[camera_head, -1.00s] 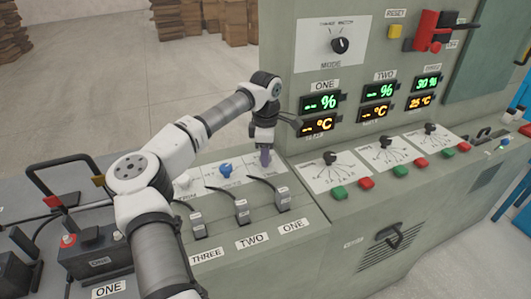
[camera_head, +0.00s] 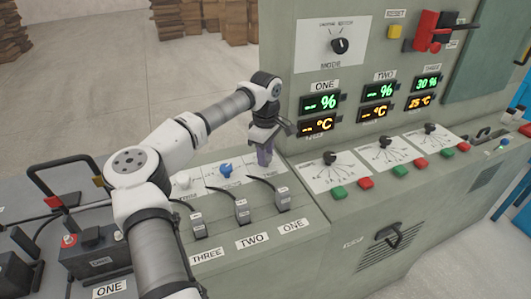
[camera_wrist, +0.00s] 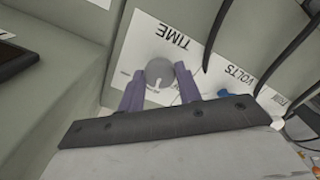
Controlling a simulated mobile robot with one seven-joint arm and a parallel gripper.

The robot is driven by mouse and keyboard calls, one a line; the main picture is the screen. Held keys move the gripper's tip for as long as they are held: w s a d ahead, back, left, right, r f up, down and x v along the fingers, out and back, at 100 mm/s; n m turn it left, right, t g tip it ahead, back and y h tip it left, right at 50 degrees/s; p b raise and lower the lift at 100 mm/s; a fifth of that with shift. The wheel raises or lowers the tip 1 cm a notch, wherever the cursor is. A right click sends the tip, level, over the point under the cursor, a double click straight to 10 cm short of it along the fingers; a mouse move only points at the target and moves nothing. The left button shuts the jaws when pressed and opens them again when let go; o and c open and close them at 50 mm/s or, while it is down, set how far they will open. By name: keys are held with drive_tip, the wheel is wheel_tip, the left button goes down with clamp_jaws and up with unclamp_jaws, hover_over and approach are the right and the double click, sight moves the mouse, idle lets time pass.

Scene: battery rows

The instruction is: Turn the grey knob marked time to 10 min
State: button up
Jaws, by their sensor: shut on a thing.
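The grey time knob (camera_wrist: 159,71) is round, with a pale pointer mark on its near side, on a white plate marked TIME (camera_wrist: 175,37) in the wrist view. My gripper (camera_wrist: 161,78) has one purple-grey finger on each side of the knob and is shut on it. In the head view my gripper (camera_head: 264,156) points down at the right end of the low panel's white plate, and its fingers hide the knob. The dial's numbers are too small or covered, so I cannot tell the setting.
A blue knob (camera_head: 226,169) marked VOLTS and a white knob (camera_head: 183,181) stand to the left. Black cables with plugs (camera_head: 242,210) run close in front. The tall cabinet (camera_head: 285,100) with displays rises just to the right.

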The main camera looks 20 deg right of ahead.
drive_tip(key=o, duration=1)
wheel_tip(320, 180, up, 14)
drive_tip(key=b, duration=0.2)
drive_tip(key=shift+f, duration=0.1)
